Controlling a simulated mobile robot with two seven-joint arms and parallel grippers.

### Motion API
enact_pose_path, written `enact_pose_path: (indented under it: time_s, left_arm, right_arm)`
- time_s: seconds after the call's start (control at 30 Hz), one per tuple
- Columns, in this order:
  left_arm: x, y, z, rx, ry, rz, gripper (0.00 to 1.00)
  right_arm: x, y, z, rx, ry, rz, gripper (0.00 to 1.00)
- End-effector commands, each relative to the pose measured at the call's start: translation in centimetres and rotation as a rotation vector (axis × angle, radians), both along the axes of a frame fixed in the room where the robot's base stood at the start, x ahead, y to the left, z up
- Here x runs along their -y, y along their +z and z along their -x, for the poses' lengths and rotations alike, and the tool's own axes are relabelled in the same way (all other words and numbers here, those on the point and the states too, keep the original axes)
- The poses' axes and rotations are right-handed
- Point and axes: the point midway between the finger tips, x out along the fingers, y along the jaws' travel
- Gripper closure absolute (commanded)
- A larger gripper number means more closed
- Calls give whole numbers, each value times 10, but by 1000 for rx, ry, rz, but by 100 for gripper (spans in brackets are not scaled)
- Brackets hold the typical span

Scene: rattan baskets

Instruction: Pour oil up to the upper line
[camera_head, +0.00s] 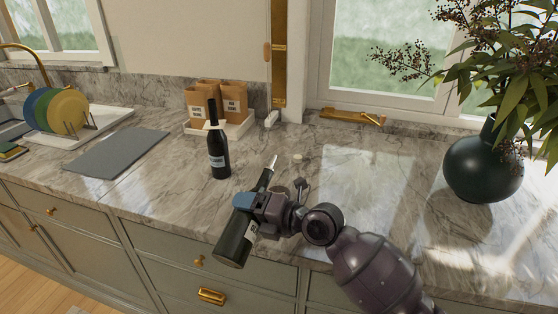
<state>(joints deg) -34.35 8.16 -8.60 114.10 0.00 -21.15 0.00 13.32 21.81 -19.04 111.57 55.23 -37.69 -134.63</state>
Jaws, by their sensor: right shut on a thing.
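My right gripper (248,203) is shut on a dark bottle (236,243) with a pale label and a light spout at its top. The bottle is tilted, its base toward the front edge of the counter and its neck pointing up and to the right. The gripper holds it around its upper body and hides part of it. A second dark bottle (218,158) with a label stands upright on the counter behind and to the left. I cannot make out a vessel with an upper line. My left gripper is not in view.
Brown paper bags (233,97) stand in a white tray (247,124) against the wall. A grey mat (119,151) and a rack of coloured plates (67,108) are at left. A dark vase (482,167) with leafy branches stands at right. The marble counter between is mostly clear.

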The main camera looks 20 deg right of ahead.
Motion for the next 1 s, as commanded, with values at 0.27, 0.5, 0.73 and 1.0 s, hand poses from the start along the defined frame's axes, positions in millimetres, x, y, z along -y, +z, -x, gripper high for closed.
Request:
enact_pose_path:
  time_s: [0.27,0.5,0.73,1.0]
  left_arm:
    - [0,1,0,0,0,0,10]
    - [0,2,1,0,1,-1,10]
    - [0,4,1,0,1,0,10]
    - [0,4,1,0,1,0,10]
  right_arm:
    - [0,6,-1,-14,0,-16,78]
    - [0,8,-1,-29,1,-28,78]
    - [1,12,-2,-42,1,-39,78]
    - [1,14,-3,-61,2,-53,78]
